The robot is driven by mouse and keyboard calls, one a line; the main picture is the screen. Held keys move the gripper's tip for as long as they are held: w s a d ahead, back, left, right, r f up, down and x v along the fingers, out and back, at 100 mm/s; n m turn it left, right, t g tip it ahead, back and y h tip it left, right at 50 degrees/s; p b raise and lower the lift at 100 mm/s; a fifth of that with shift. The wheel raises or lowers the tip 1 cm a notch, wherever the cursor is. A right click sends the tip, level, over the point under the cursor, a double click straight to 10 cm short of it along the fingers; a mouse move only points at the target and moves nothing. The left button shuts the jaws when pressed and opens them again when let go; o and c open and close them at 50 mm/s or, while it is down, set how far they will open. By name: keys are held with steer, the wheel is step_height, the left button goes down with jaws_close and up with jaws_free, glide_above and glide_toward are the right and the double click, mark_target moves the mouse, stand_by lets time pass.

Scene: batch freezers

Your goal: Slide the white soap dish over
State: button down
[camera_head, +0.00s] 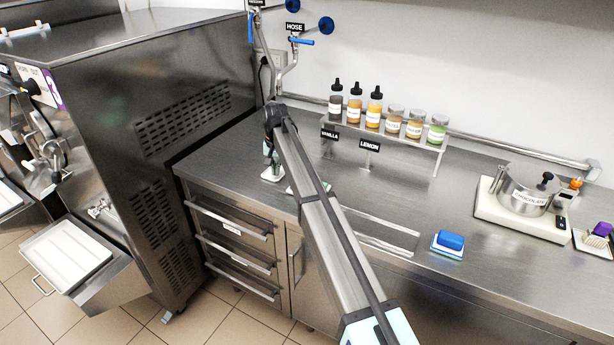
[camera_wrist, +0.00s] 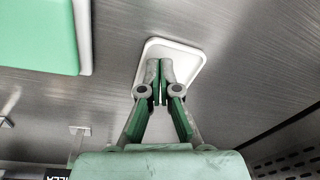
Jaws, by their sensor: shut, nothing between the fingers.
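The white soap dish (camera_head: 272,176) lies on the steel counter near its left end, close to the tall steel machine. In the wrist view it is a shallow white tray with rounded corners (camera_wrist: 188,58) and looks empty where it shows. My gripper (camera_head: 271,160) is at the dish, with its fingers pointing down. In the wrist view the fingertips (camera_wrist: 159,68) are together with nothing between them, over the dish. They hide part of it. I cannot tell whether they touch it.
A green item on a white base (camera_wrist: 40,35) lies beside the dish, mostly behind my arm in the head view. A blue sponge on a dish (camera_head: 449,242) sits farther right. A bottle rack (camera_head: 400,138) stands behind; a scale with a pot (camera_head: 524,195) stands right.

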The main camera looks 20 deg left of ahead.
steer(key=w+d+m+g, duration=0.1)
steer(key=w+d, duration=0.1)
steer(key=d, duration=0.2)
steer(key=w+d+r+m+g+p, duration=0.1)
steer(key=w+d, duration=0.1)
steer(key=d, duration=0.3)
steer(key=w+d+r+m+p, duration=0.1)
steer(key=w+d, duration=0.2)
steer(key=d, duration=0.1)
steer(key=shift+d+m+g+h, duration=0.3)
steer(key=shift+d+g+h, duration=0.05)
steer(key=shift+g+h, duration=0.05)
steer(key=shift+d, duration=0.2)
steer(key=s+p, duration=0.1)
steer(key=s, duration=0.3)
steer(key=s+p, duration=0.2)
steer(key=s, duration=0.2)
steer(key=s+a+p, duration=0.1)
steer(key=s+p, duration=0.1)
steer(key=s, duration=0.1)
steer(key=shift+s+r, duration=0.15)
steer(key=shift+s, duration=0.25)
steer(key=shift+s+p, duration=0.15)
steer(key=shift+p, duration=0.2)
steer(key=shift+a+f, duration=0.1)
steer(key=shift+f, duration=0.8)
steer(key=shift+f, duration=0.1)
